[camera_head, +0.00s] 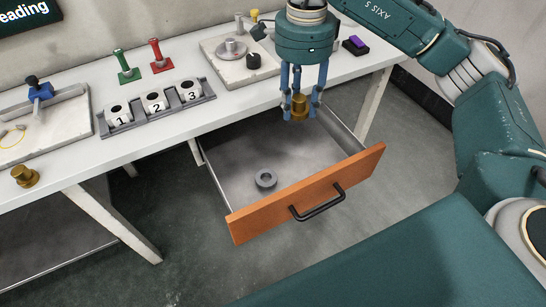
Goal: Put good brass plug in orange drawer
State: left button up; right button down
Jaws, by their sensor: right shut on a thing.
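A brass plug (299,103) is held between the blue fingers of my right gripper (300,108), which is shut on it. The gripper points down above the back part of the orange drawer (315,193). The drawer is pulled open under the table, with an orange front and a black handle (318,203). A grey ring (266,179) lies on the drawer's floor. Another brass plug (25,175) stands on the table at the far left. My left gripper is not in view.
A rack (158,118) with cylinders numbered 1, 2 and 3 stands on the white table. Green (127,68) and red (159,56) handled pieces stand behind it. A stone plate with a gauge stand (240,71) is at the back. The drawer floor is mostly clear.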

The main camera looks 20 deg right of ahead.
jog(key=w+d+f+m+b, duration=0.3)
jog(key=d+f+m+b, duration=0.15)
jog(key=m, duration=0.65)
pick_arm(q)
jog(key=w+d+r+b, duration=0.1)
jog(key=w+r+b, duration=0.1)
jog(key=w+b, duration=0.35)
pick_arm(e)
jog(key=m+b, duration=0.4)
jog(key=m, duration=0.5)
send_over(306, 163)
notch_tip(306, 163, down, 18)
jog(key=shift+f, duration=0.1)
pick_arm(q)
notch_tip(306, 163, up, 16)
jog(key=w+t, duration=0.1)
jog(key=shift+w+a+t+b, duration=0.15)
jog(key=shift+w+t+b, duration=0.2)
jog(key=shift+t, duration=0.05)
pick_arm(e)
jog(key=shift+f, duration=2.55)
jog(key=shift+f, duration=0.1)
jog(key=c, duration=1.2)
grip_release()
jog(key=shift+o, duration=0.2)
